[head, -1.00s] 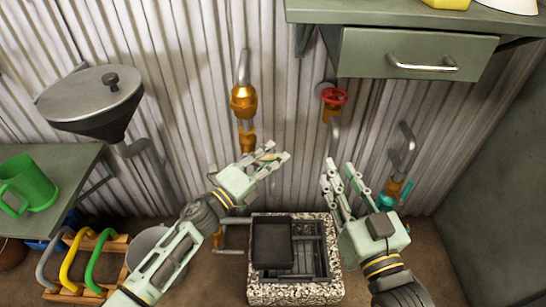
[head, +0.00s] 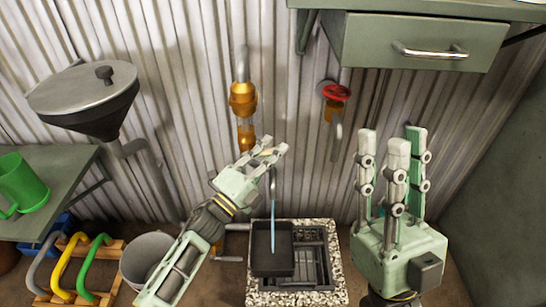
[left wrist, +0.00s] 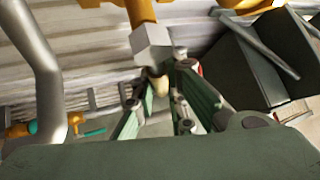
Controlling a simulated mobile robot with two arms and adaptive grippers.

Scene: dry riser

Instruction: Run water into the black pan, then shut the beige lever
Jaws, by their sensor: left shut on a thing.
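The black pan (head: 262,246) sits on the grate of the stone-rimmed drain, below the spout. A thin blue stream of water (head: 273,225) falls from the spout (head: 273,178) into it. My left gripper (head: 270,150) is shut on the beige lever, at the foot of the copper and orange pipe (head: 243,100). In the left wrist view the lever's beige tip (left wrist: 159,85) shows between the fingers; the rest is largely hidden. My right gripper (head: 392,145) is empty, its fingers spread and pointing up, right of the drain.
A grey bucket (head: 148,255) stands left of the drain (head: 335,270). A lidded funnel (head: 85,95) and green mug (head: 22,185) are at the left.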

